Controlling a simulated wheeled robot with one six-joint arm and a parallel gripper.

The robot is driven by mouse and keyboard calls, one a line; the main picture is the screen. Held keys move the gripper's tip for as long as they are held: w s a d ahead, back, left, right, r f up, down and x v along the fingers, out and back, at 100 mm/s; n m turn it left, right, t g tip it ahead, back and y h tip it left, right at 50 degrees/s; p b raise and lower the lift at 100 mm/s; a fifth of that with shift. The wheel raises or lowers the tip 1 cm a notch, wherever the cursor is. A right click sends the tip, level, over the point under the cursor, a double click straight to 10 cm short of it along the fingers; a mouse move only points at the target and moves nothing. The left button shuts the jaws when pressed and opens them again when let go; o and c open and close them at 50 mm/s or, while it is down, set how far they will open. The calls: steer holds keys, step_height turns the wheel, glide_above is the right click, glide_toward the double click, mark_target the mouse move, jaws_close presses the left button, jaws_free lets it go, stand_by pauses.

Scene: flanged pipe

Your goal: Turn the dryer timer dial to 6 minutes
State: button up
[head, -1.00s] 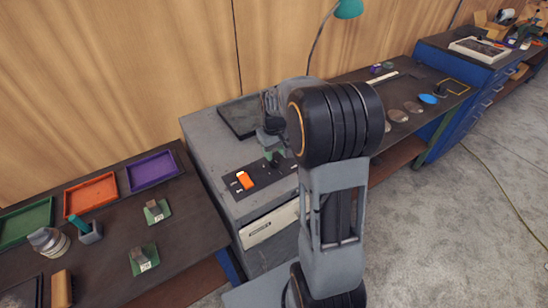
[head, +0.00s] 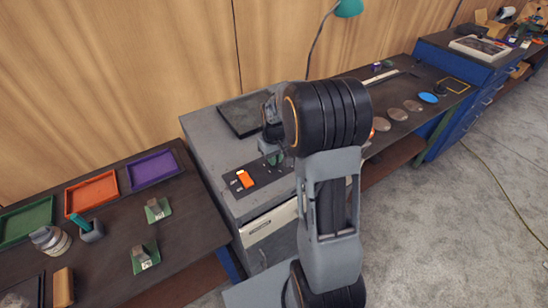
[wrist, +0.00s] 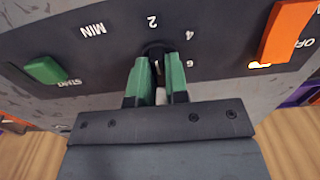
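The timer dial (wrist: 154,48) is a small dark knob on the dryer's black control panel, seen in the wrist view with the marks 2, 4 and 6 around it. My gripper (wrist: 158,66) has its two green fingertips on either side of the dial and looks closed on it. The fingertips hide much of the knob, so its pointer cannot be read clearly. In the head view my gripper (head: 274,158) is over the panel on the grey dryer (head: 208,150), and my arm covers part of the machine.
An orange switch (wrist: 287,30) marked OFF has a lit lamp beside it. A green START button (wrist: 46,69) is on the panel's other side. A bench with an orange tray (head: 92,194) and a purple tray (head: 152,170) stands left of the dryer.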

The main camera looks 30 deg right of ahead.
jaws_close()
steer(key=m+b, duration=0.1)
steer(key=m, duration=0.3)
steer(key=shift+m, duration=0.4)
steer(key=m+b, duration=0.2)
steer(key=m, duration=1)
steer(key=shift+m+b, duration=0.4)
steer(key=m, duration=0.5)
steer(key=shift+m+b, duration=0.35)
steer(key=shift+m, duration=0.05)
